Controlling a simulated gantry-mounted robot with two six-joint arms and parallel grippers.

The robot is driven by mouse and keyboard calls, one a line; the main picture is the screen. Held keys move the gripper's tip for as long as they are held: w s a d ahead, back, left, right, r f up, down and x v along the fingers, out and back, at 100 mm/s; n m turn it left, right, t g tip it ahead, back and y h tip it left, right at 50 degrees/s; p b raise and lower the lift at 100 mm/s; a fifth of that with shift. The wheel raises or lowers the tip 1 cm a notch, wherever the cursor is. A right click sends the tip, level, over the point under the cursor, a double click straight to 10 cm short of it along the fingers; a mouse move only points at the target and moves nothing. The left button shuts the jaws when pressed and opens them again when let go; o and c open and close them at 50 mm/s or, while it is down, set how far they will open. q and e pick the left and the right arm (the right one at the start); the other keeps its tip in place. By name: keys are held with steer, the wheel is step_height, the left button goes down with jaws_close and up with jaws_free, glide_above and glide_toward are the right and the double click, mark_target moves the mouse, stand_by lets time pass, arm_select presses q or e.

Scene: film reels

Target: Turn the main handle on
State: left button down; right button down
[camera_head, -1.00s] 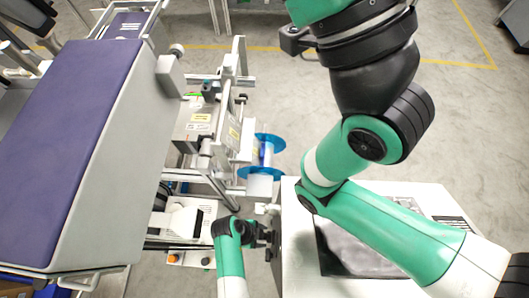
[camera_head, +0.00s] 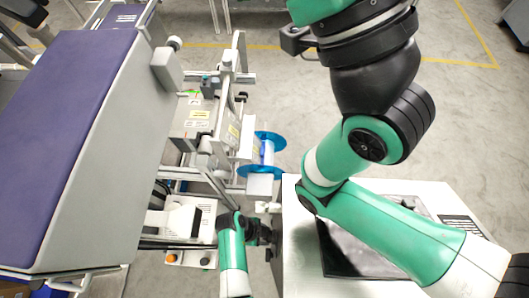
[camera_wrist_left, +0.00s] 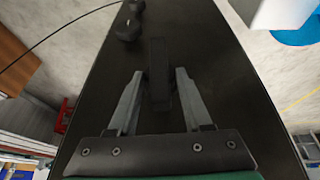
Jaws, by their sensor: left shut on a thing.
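The main handle (camera_wrist_left: 159,75) looks like a dark upright bar on a black panel (camera_wrist_left: 215,50) in the left wrist view. My left gripper (camera_wrist_left: 160,80) has one finger on each side of it and is shut on it. The dark bar is hard to tell from the panel behind it. In the head view, my left gripper (camera_head: 265,236) is at the left side of a white cabinet (camera_head: 300,262), and the handle is hidden there. My right gripper is not in view; only a large green and black arm shows at the right.
A blue film reel (camera_head: 267,153) is on the machine frame (camera_head: 215,140) beyond the cabinet. A large grey and purple housing (camera_head: 110,165) stands at the left. A box with an orange button (camera_head: 172,258) is left of my left arm. Two black knobs (camera_wrist_left: 127,30) are on the panel.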

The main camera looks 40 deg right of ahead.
arm_select(q)
steer(key=shift+w+f, duration=0.1)
steer(key=shift+f, duration=0.05)
steer(key=shift+g+y, duration=0.3)
steer(key=c, duration=0.7)
jaws_free()
steer(key=shift+r, duration=0.25)
steer(key=p+v, duration=0.3)
steer(key=v, duration=0.4)
steer(key=shift+r+p, duration=0.15)
steer(key=shift+p, duration=0.15)
